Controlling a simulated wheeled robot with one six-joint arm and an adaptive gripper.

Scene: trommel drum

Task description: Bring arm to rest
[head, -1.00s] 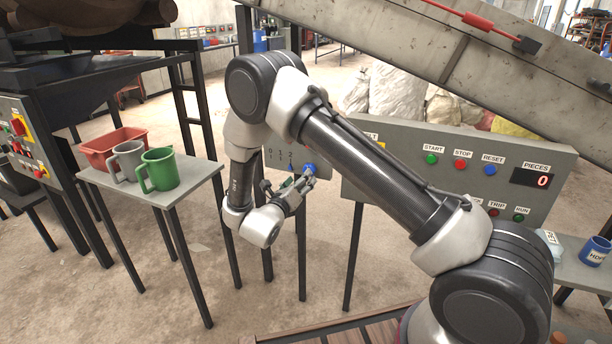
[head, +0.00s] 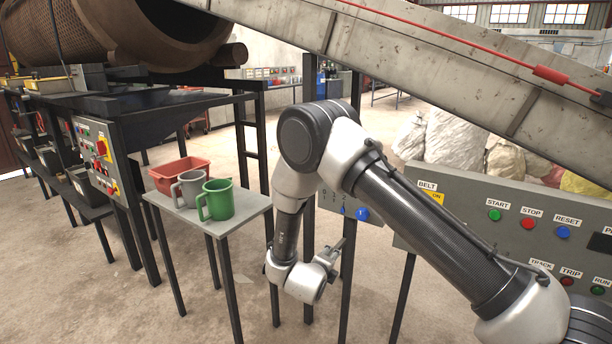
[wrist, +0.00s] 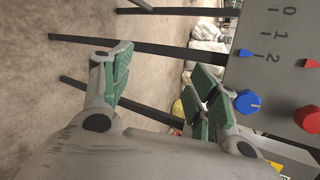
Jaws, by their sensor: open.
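My arm is folded in front of my body, with its elbow high and the forearm hanging down. My gripper (head: 335,258) points away to the right, near a small control plate with a blue knob (head: 362,214). In the wrist view my gripper (wrist: 162,92) has its green-padded fingers spread apart with nothing between them. The blue knob (wrist: 248,102) shows just right of the fingers on a grey panel (wrist: 270,60), beside a red knob (wrist: 308,118). A gap between fingers and knob cannot be judged.
A small table (head: 242,209) left of my arm holds a red bin (head: 170,175), a grey mug (head: 188,190) and a green mug (head: 218,200). A button panel (head: 500,240) stands right. A sloping conveyor (head: 430,65) crosses above. Table legs stand close behind the gripper.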

